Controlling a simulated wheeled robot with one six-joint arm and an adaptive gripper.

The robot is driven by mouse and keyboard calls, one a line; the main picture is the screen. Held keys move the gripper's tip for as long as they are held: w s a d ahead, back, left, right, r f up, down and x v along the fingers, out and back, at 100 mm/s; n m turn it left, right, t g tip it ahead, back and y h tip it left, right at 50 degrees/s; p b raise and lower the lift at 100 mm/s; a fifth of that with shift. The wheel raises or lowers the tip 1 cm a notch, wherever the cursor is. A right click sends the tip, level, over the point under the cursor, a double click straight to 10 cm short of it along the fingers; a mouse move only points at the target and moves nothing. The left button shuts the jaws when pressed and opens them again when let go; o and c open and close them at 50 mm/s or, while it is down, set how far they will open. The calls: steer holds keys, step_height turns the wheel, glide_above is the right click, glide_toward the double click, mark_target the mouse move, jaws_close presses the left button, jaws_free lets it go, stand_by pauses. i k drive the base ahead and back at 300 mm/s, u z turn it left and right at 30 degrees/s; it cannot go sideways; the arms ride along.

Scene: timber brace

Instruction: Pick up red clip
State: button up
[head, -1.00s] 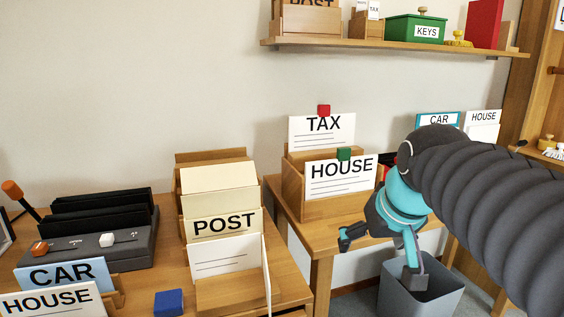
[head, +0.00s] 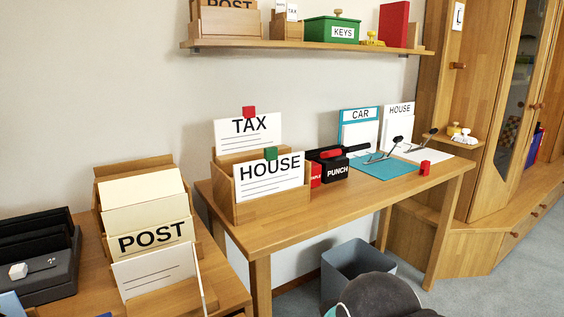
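A small red clip (head: 249,112) sits on the top edge of the white TAX card (head: 247,133), which stands in the back of a wooden sorter (head: 225,188). Another small red piece (head: 424,168), clip-like in shape, stands on the right part of the desk. A green clip (head: 270,153) is on the HOUSE card (head: 268,178) in front of TAX. Only a dark, rounded part of my arm shows at the bottom edge, with a bit of teal. My gripper's fingers are out of view.
The wooden desk (head: 330,205) holds a black punch (head: 335,168), a red stapler and a teal folder (head: 386,167) with clipboards behind. A grey bin (head: 352,262) stands below. The POST sorter (head: 150,238) is at the left. A shelf (head: 300,45) hangs above.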

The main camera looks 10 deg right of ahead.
mark_target(425, 166)
steer(key=z, duration=2.3)
steer(key=i, duration=1.4)
steer(key=u, duration=2.75)
